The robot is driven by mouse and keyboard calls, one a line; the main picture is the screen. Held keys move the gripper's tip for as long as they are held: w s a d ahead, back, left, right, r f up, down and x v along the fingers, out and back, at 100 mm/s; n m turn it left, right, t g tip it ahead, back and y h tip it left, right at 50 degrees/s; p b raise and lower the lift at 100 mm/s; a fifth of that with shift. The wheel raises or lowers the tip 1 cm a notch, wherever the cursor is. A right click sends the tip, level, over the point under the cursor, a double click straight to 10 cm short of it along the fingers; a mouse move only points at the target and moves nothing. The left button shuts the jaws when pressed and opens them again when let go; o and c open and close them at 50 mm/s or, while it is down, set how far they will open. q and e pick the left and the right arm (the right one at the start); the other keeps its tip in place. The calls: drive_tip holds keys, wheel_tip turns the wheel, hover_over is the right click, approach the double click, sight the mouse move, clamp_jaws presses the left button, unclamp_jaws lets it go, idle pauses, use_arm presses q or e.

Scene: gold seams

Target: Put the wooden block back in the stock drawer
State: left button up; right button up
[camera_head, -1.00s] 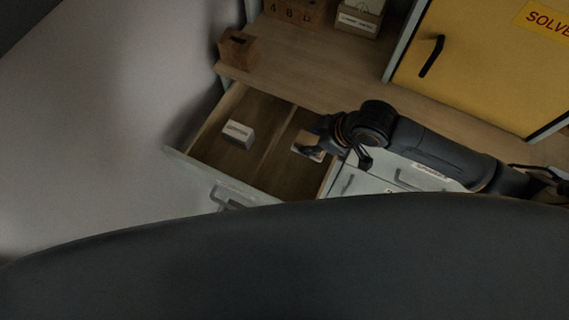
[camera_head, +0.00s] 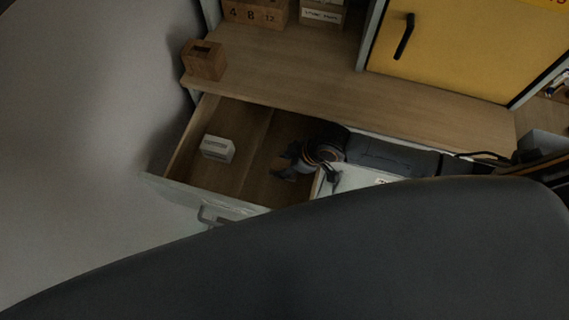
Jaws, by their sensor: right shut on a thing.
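The stock drawer (camera_head: 205,197) is pulled open below the wooden counter, at left of centre. A divider splits it into a left and a right compartment. My right gripper (camera_head: 287,168) reaches from the right into the right compartment, pointing left. It is shut on the wooden block, which is mostly hidden by the fingers and the dim light. I cannot tell whether the block touches the drawer floor. My left gripper is not in view.
A white labelled block (camera_head: 217,148) lies in the left compartment. On the counter (camera_head: 290,75) stand a slotted wooden box (camera_head: 204,60), a numbered wooden box (camera_head: 255,12) and a labelled box (camera_head: 322,12). A yellow door (camera_head: 465,50) is at right. A large dark shape covers the foreground.

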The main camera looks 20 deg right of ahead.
drive_tip(key=shift+f, duration=0.35)
drive_tip(key=o, duration=1)
drive_tip(key=v, duration=1.2)
